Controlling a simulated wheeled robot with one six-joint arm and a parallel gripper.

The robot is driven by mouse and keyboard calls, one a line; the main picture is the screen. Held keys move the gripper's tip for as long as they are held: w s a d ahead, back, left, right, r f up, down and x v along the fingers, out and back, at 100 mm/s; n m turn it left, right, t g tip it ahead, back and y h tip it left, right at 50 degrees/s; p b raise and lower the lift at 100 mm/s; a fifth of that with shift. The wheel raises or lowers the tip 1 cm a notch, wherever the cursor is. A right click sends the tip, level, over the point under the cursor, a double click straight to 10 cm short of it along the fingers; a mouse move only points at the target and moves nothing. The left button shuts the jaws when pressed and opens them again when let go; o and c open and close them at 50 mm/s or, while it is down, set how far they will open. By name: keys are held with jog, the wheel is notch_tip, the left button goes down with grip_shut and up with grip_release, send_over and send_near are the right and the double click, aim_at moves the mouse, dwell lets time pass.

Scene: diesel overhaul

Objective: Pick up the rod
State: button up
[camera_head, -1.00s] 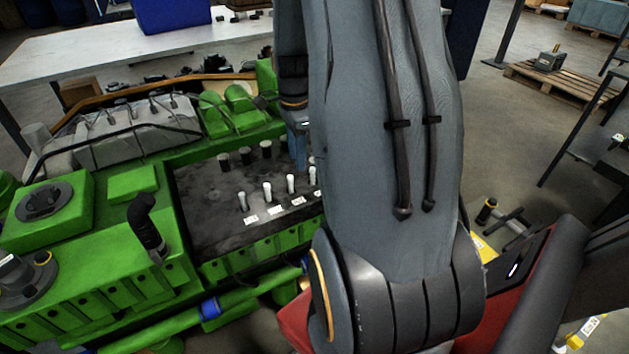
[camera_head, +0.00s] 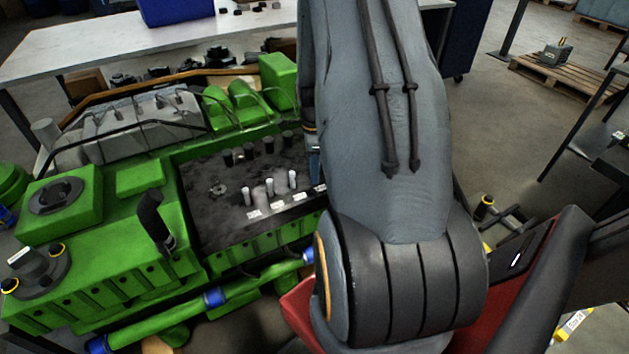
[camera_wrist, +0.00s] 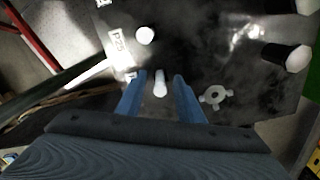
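Several short rods stand on the dark block top of a green engine (camera_head: 120,270). In the head view, white rods (camera_head: 270,187) line its near side, beside small white labels, and dark rods (camera_head: 249,150) stand behind them. In the wrist view, my gripper (camera_wrist: 161,77) is open, its two blue fingers pointing at the block. A white rod (camera_wrist: 160,84) shows between the fingers, with gaps on both sides. Another white rod (camera_wrist: 145,35) stands beyond the fingertips, next to a label. In the head view my arm hides most of the gripper and the block's right end.
A small flange-like ring (camera_wrist: 215,97) lies right of the fingers in the wrist view, and dark rods (camera_wrist: 298,58) are farther right. A white table (camera_head: 90,45) stands behind the engine. A pallet (camera_head: 545,75) is at the back right, with open floor before it.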

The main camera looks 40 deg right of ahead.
jog(key=shift+f, duration=0.2)
grip_shut()
jog(key=shift+r, duration=0.1)
